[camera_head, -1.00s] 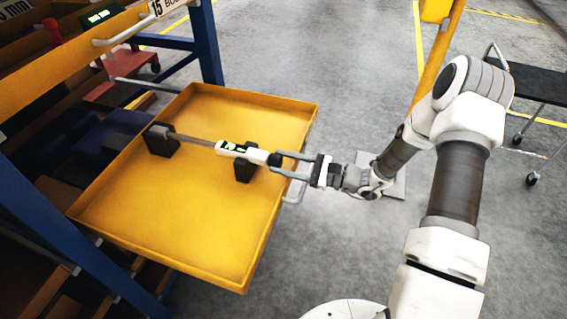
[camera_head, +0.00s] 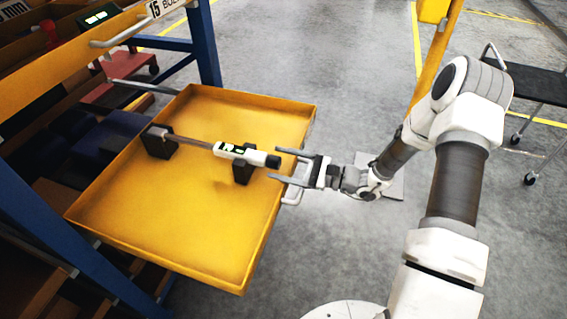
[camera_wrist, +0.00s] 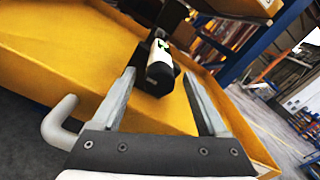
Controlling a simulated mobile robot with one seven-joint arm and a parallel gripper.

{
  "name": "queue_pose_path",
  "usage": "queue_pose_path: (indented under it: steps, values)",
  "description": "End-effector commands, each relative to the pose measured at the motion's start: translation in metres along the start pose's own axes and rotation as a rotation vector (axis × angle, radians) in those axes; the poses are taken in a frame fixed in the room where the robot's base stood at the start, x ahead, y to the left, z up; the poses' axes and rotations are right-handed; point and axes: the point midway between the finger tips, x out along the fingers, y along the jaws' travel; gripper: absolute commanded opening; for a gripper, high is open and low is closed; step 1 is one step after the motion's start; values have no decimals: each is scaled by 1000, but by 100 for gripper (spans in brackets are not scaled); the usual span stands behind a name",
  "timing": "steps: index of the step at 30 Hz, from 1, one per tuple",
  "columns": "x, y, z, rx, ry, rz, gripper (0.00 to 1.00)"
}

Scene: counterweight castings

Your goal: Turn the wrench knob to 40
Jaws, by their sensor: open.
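The wrench (camera_head: 190,142) lies across two black stands in the yellow drawer (camera_head: 150,215). It has a thin grey shaft, a white body with a lit display (camera_head: 235,151), and a black knob (camera_head: 273,161) at its right end. The numbers on the display are too small to read. My gripper (camera_head: 273,165) is open and empty, its fingertips about level with the knob end. In the wrist view the black knob (camera_wrist: 158,78) faces me between and beyond the two spread fingers (camera_wrist: 160,80), apart from both.
The drawer handle (camera_head: 296,186) sticks out just below my gripper, and it shows at the left in the wrist view (camera_wrist: 58,122). A blue rack post (camera_head: 206,45) stands behind the drawer. A black cart (camera_head: 535,82) is far right. Grey floor lies open behind.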

Motion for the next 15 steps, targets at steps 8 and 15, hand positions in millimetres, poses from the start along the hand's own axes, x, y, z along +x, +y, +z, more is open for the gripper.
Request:
queue_pose_path:
  steps: [8,15]
  values:
    - [-8,-1,0,0,2,-2,76]
    - [-54,-2,1,1,4,-5,76]
